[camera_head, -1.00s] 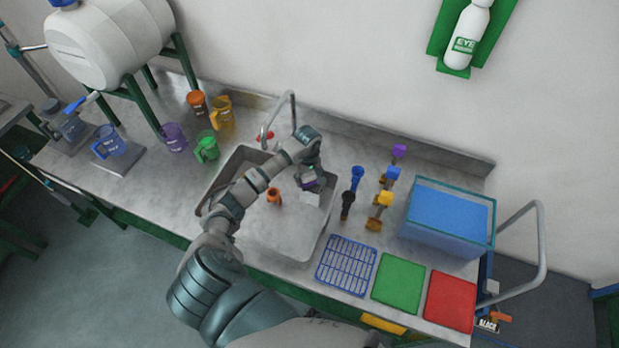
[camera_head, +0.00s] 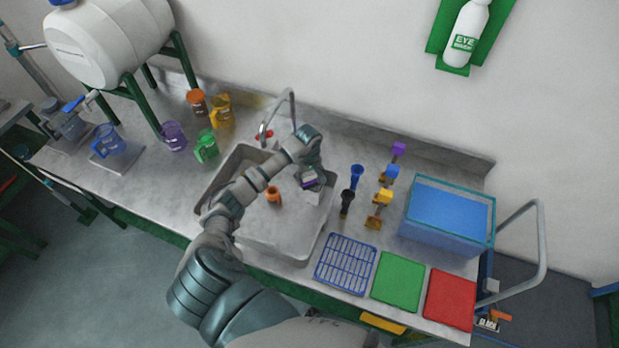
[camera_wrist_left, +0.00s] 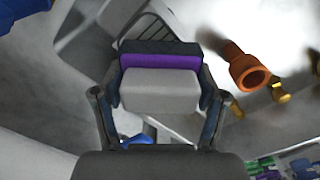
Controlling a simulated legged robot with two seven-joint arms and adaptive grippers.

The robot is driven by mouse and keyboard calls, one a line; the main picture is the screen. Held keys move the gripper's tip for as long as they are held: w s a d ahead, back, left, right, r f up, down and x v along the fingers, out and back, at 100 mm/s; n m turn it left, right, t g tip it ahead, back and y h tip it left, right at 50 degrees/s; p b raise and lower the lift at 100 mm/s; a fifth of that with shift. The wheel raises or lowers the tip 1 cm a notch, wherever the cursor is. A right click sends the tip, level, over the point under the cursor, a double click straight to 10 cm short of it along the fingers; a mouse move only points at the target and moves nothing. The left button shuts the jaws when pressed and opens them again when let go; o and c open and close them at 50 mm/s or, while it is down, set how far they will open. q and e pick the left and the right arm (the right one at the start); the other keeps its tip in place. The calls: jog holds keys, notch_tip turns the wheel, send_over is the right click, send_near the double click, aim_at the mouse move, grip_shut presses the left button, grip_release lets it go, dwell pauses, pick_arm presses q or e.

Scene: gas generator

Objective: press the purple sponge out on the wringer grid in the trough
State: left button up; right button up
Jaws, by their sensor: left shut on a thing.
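My left gripper (camera_head: 308,172) is over the right part of the metal trough (camera_head: 268,238). In the left wrist view my left gripper (camera_wrist_left: 160,98) is shut on a block with a pale grey body, a purple layer and a dark far face. This is the purple sponge (camera_wrist_left: 160,61); its purple band also shows in the head view (camera_head: 309,182). Dark bars that look like the wringer grid (camera_wrist_left: 152,28) show beyond it. Whether the sponge touches the grid I cannot tell. My right gripper is not in view.
An orange fitting (camera_head: 273,195) stands in the trough left of the sponge, and a tap (camera_head: 292,106) rises behind. Several coloured sponges or brushes (camera_head: 388,174) stand on the right, near a blue-filled tank (camera_head: 447,220). A blue rack (camera_head: 346,264) lies in front.

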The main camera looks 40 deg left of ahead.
pick_arm(q)
jog(key=shift+d, duration=0.45)
jog(key=shift+d+r, duration=0.1)
jog(key=shift+d, duration=0.1)
jog(key=shift+a, duration=0.45)
jog(key=shift+d, duration=0.15)
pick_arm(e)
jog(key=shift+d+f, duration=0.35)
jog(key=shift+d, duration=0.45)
pick_arm(q)
jog(key=shift+b, duration=0.4)
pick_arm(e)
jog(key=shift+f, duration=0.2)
pick_arm(q)
jog(key=shift+s+f, duration=0.1)
jog(key=shift+f, duration=0.15)
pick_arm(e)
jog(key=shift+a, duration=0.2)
